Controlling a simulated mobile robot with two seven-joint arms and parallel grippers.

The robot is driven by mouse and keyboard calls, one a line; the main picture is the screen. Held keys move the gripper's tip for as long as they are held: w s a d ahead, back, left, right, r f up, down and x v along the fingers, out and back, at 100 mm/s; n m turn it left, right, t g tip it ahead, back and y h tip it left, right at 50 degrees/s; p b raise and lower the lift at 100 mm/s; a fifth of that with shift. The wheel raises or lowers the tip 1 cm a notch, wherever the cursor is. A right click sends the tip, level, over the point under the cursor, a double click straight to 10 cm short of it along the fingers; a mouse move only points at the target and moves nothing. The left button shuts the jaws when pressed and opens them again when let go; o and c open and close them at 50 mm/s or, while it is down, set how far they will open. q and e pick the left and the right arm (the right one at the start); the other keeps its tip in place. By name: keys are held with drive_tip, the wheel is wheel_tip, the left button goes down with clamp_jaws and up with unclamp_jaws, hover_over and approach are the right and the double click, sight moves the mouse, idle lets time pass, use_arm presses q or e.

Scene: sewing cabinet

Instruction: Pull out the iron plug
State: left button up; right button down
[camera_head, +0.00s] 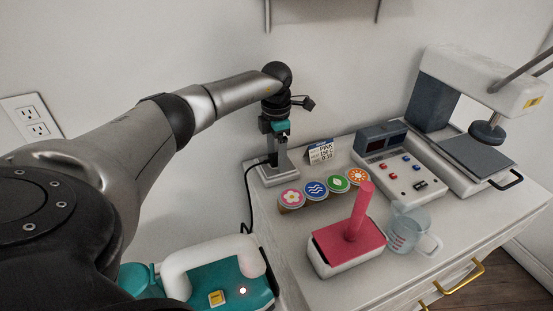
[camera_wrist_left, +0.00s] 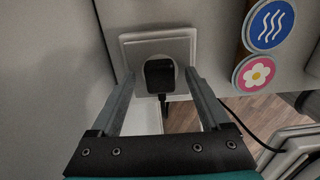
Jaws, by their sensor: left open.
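The black iron plug (camera_wrist_left: 159,76) sits in a white socket box (camera_wrist_left: 128,47) in the left wrist view. In the head view the socket box (camera_head: 262,179) stands at the cabinet top's back left, and my gripper hides the plug. A black cord (camera_head: 247,196) runs from there down toward the teal iron (camera_head: 203,285) with a white handle and a lit red light. My left gripper (camera_wrist_left: 160,88) is open, with one finger on each side of the plug; I cannot tell whether they touch it. In the head view this gripper (camera_head: 279,150) points down over the socket box. My right gripper is not in view.
Several round picture tokens (camera_head: 315,190) and a small display card (camera_head: 321,152) stand close right of the gripper. A pink-topped block with a handle (camera_head: 347,244), a measuring cup (camera_head: 408,229), a control box (camera_head: 396,165) and a press (camera_head: 470,150) fill the right side. The wall is behind.

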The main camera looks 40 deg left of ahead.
sight(276, 156)
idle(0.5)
use_arm(q)
clamp_jaws()
idle(0.7)
drive_tip(key=shift+r, duration=0.15)
drive_tip(key=shift+r+p, duration=2.9)
drive_tip(key=shift+p, duration=0.05)
